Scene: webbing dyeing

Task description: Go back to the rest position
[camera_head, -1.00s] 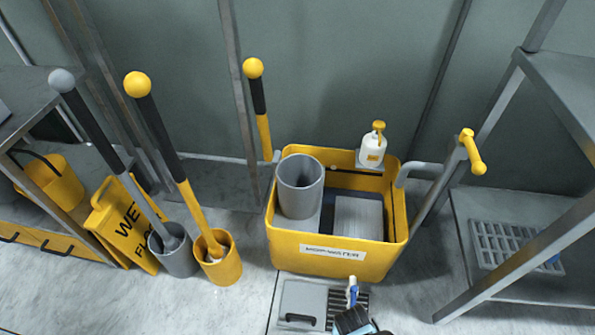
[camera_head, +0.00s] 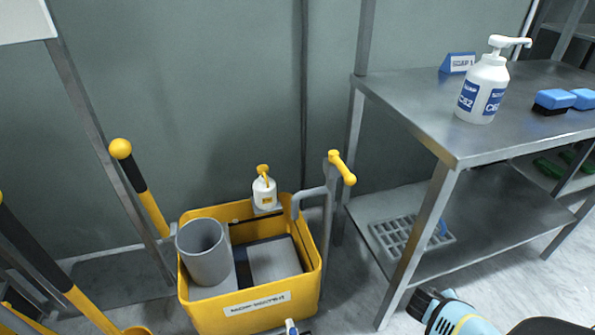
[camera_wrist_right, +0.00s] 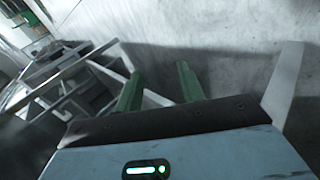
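My right gripper (camera_wrist_right: 158,82) shows in the right wrist view with its two green fingers apart. Nothing is between them, and a pale surface lies beyond. In the head view, part of my own arm (camera_head: 450,314) shows at the bottom right edge. I cannot make out a gripper in the head view, and my left gripper does not show.
A yellow mop bucket (camera_head: 250,311) with a grey cylinder (camera_head: 204,255) and a small pump bottle (camera_head: 263,194) stands at lower middle. A metal shelf (camera_head: 425,108) at right bears a white soap bottle (camera_head: 482,92) and blue brushes (camera_head: 553,101). Yellow-handled poles (camera_head: 140,190) stand at left.

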